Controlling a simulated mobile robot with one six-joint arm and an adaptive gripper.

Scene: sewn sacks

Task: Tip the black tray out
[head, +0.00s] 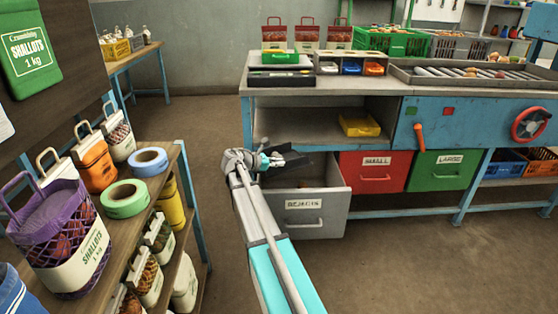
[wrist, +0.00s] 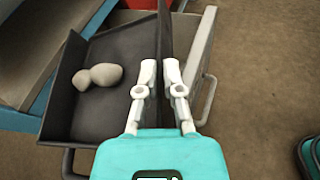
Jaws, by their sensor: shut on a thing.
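The black tray (wrist: 110,105) is in the wrist view, with its right wall between my gripper's fingers (wrist: 160,72). My gripper is shut on that wall. Two pale grey, stone-like lumps (wrist: 105,74) lie in the tray, touching, towards its left side. In the head view the tray (head: 289,166) is a dark shape at my gripper (head: 280,158), over the open grey drawer (head: 334,206) labelled REJECTS. My gripper partly hides it there. I cannot tell how far the tray is tilted.
The drawer's pale edge (wrist: 204,55) shows right of the tray in the wrist view. Red (head: 373,172) and green (head: 446,172) drawers are shut beside it. A yellow bin (head: 359,124) sits on the bench's lower shelf. A rack of sacks and tape (head: 125,198) stands at left. The floor between is clear.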

